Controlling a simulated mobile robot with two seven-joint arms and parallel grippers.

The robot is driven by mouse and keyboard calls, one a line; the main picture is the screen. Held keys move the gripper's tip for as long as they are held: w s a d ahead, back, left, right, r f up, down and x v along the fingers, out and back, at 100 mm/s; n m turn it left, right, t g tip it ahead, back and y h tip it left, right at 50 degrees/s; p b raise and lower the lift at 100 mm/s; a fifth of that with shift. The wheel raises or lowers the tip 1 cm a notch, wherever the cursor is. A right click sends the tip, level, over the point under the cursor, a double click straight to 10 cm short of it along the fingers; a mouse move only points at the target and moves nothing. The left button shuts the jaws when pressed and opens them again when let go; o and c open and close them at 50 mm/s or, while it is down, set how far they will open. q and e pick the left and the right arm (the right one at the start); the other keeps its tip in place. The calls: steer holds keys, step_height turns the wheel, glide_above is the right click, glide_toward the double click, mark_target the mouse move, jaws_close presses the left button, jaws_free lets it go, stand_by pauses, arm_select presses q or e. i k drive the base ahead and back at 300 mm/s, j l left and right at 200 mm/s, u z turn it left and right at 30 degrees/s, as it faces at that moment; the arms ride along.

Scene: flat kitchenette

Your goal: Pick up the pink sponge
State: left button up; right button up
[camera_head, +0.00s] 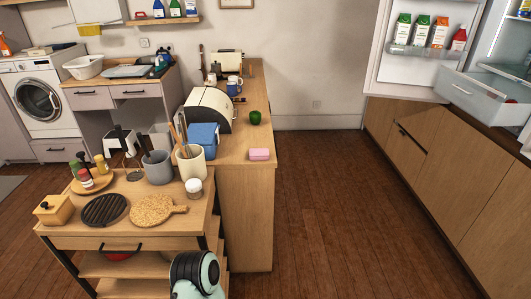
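The pink sponge (259,154) is a small pink block lying on the near right part of the wooden counter (245,182), close to its right edge. Nothing covers it. Neither my left nor my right gripper shows in the head view, so I cannot see how they stand relative to the sponge.
A green pepper (255,117), a blue box (203,138) and a bread bin (208,110) stand near the sponge. A crowded wooden cart (130,240) adjoins the counter at left. An open fridge door (420,50) and drawer (485,95) jut out at right. The middle floor is clear.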

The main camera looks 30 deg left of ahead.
mark_target(254, 154)
steer(key=i+u, duration=0.15)
steer(key=u, duration=0.35)
steer(key=i+l+u, duration=0.1)
steer(key=u, duration=0.4)
steer(key=i+l+u, duration=0.1)
steer(key=u, duration=0.35)
steer(key=i+l+u, duration=0.4)
steer(key=l, duration=0.25)
steer(key=l+u, duration=0.25)
steer(key=i+l, duration=0.1)
steer(key=l, duration=0.5)
steer(key=i+l+u, duration=0.15)
steer(key=l, duration=0.4)
